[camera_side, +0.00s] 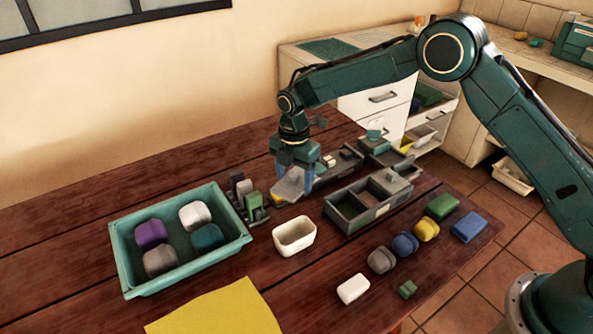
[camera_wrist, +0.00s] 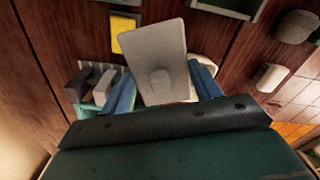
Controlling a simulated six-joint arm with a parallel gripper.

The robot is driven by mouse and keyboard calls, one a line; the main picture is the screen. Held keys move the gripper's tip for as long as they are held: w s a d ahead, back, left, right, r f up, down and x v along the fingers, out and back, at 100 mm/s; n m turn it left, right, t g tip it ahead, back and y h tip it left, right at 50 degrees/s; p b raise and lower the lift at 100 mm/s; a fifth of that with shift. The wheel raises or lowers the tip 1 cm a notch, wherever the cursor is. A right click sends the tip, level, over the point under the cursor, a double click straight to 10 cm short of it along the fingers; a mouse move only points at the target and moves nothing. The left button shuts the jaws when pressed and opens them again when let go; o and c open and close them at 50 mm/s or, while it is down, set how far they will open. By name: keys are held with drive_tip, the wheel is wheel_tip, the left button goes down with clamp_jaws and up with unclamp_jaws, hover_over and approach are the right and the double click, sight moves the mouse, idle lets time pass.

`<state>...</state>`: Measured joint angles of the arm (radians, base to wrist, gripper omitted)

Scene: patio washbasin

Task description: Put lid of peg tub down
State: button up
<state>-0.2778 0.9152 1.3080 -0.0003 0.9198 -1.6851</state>
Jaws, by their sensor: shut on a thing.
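My gripper (camera_side: 293,187) is shut on a flat grey lid (camera_side: 288,186), which hangs tilted above the table. In the wrist view the lid (camera_wrist: 158,50) shows its broad face with a small round knob, between my two blue fingers (camera_wrist: 163,92). An open cream-white tub (camera_side: 294,237) stands on the table below and in front of the lid, apart from it. It looks like the peg tub, though I see no pegs in it. In the wrist view a pale rim, perhaps this tub (camera_wrist: 207,64), is mostly hidden behind the lid and a finger.
A rack (camera_side: 249,199) of grey and green blocks stands left of my gripper. A teal tray (camera_side: 122,252) holds several rounded blocks. A grey divided box (camera_side: 344,216) is right of the tub. A yellow cloth (camera_side: 216,312) lies in front. Bare table lies around the tub's front.

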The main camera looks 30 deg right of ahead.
sight(294, 174)
drive_tip(key=shift+f, duration=0.35)
drive_tip(key=shift+f, duration=0.1)
drive_tip(key=shift+f, duration=2.05)
drive_tip(key=shift+f, duration=0.25)
drive_tip(key=o, duration=0.9)
drive_tip(key=shift+o, duration=0.2)
drive_tip(key=shift+r, duration=0.1)
wheel_tip(294, 174, up, 12)
drive_tip(key=shift+r, duration=0.2)
